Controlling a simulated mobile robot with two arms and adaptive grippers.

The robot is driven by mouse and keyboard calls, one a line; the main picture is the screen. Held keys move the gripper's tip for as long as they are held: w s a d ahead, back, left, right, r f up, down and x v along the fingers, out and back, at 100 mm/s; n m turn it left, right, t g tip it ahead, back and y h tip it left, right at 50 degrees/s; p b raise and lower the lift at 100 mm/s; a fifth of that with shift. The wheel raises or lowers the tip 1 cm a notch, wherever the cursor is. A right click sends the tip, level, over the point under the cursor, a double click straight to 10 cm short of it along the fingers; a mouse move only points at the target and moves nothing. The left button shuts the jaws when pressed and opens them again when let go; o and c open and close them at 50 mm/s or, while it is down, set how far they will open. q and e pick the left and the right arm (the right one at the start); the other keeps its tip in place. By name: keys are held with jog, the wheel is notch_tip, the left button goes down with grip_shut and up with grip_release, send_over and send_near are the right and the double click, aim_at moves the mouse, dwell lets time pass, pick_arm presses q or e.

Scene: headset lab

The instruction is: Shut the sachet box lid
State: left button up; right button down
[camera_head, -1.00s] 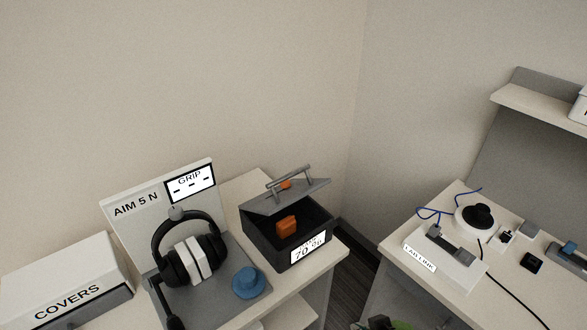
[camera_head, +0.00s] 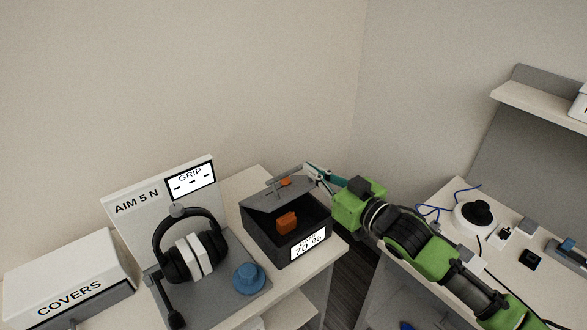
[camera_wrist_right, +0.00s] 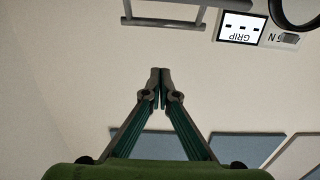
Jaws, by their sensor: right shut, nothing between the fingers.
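The dark grey sachet box (camera_head: 262,238) stands on the left table with its lid (camera_head: 268,200) raised and tilted at the back. The lid carries a grey bar handle (camera_head: 285,182). An orange sachet (camera_head: 286,222) lies inside the box. My right gripper (camera_head: 309,168) reaches in from the right, beside and a little behind the lid handle. In the right wrist view the gripper (camera_wrist_right: 160,76) is shut and empty, with the handle (camera_wrist_right: 180,20) apart from the fingertips at the top. I cannot tell if a finger touches the lid. My left gripper is not in view.
Black headphones (camera_head: 168,250) hang on a stand left of the box, with a blue round piece (camera_head: 248,278) in front. A COVERS box (camera_head: 66,275) stands far left. The right table holds a white device with a black knob (camera_head: 477,213). A gap separates the tables.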

jog(key=p, duration=0.2)
send_over(293, 190)
jog(key=x, duration=0.2)
jog(key=shift+d+f, duration=0.1)
jog(key=f, duration=0.1)
jog(key=f+p, duration=0.1)
jog(key=s, duration=0.1)
jog(key=shift+d+f, duration=0.35)
jog(key=shift+f, duration=0.05)
jog(key=shift+s+d+f+p, duration=0.2)
jog(key=shift+s+f+p, duration=0.1)
jog(key=shift+f+p, duration=0.1)
jog(key=shift+f, duration=0.15)
jog(key=shift+f, duration=0.1)
